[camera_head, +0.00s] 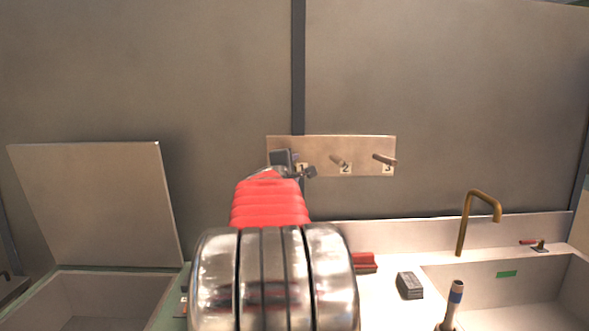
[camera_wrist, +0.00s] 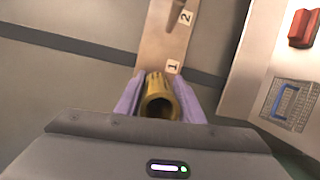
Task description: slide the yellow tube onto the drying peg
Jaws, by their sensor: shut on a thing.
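In the wrist view my gripper (camera_wrist: 163,105) has its two purple fingers shut on the yellow tube (camera_wrist: 160,98), whose open, hollow end faces the camera. The tube's far end points at the peg board (camera_wrist: 164,47), close by label 1. In the head view the board (camera_head: 325,143) is on the back wall with pegs by labels 1, 2 and 3. Pegs 2 (camera_head: 338,160) and 3 (camera_head: 384,158) are bare. My gripper (camera_head: 304,165) is in front of the label 1 place. Peg 1 is hidden, so I cannot tell whether the tube is around it.
A sink (camera_head: 530,285) with a brass tap (camera_head: 465,222) is at the right. A grey block (camera_head: 410,285), a red object (camera_head: 364,262) and an upright tube-like thing (camera_head: 453,302) stand on the counter. An open-lidded chest (camera_head: 115,278) is at the left.

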